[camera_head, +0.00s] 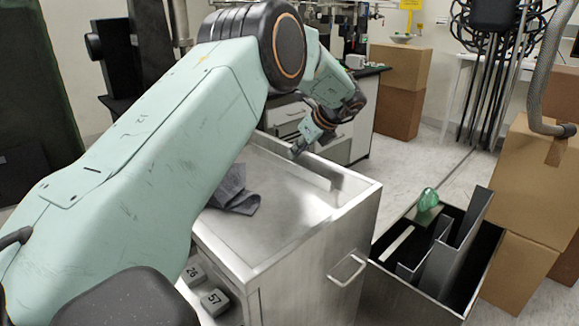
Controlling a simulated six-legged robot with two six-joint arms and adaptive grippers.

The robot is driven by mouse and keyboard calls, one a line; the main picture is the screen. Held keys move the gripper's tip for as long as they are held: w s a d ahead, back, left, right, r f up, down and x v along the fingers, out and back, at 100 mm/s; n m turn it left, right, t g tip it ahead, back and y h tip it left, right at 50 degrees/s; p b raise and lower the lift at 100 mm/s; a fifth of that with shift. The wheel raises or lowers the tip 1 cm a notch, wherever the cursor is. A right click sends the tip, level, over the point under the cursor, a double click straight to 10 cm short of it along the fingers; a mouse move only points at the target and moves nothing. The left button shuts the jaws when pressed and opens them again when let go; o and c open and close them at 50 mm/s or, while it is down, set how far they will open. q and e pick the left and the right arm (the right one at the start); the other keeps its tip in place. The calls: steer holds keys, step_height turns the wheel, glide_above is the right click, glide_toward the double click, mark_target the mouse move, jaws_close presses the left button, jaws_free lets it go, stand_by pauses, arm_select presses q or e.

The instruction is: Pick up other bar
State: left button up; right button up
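My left arm reaches in from the left across the metal cabinet. Its gripper (302,147) points down at the far edge of the cabinet top, small in the view. The fingertips are at or very near a long silvery bar (292,166) that lies along that edge. I cannot tell whether they touch it or whether the gripper is open or shut. Other metal bars (455,250) stand tilted in an open black box (412,288) at the right. My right gripper is not in view.
The metal cabinet top (285,215) is mostly bare, with a grey cloth (233,190) at its left. Number blocks (214,301) sit at its near left side. A green lump (428,199) is at the box's back corner. Cardboard boxes (533,185) stand at right.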

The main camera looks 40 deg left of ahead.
mark_target(288, 171)
arm_select(q)
steer(key=b+x, duration=0.1)
steer(key=x, duration=0.4)
steer(key=shift+a+f, duration=0.15)
steer(key=shift+a, duration=0.1)
steer(key=shift+w, duration=0.1)
jaws_close()
steer(key=shift+r+p, duration=0.3)
steer(key=shift+r, duration=0.4)
step_height(288, 171, up, 6)
steer(key=p, duration=0.1)
steer(key=s+a, duration=0.1)
steer(key=s, duration=1.8)
steer(key=shift+s+a+f+p, duration=0.15)
steer(key=shift+s+a+p, duration=0.15)
steer(key=shift+s+a, duration=0.1)
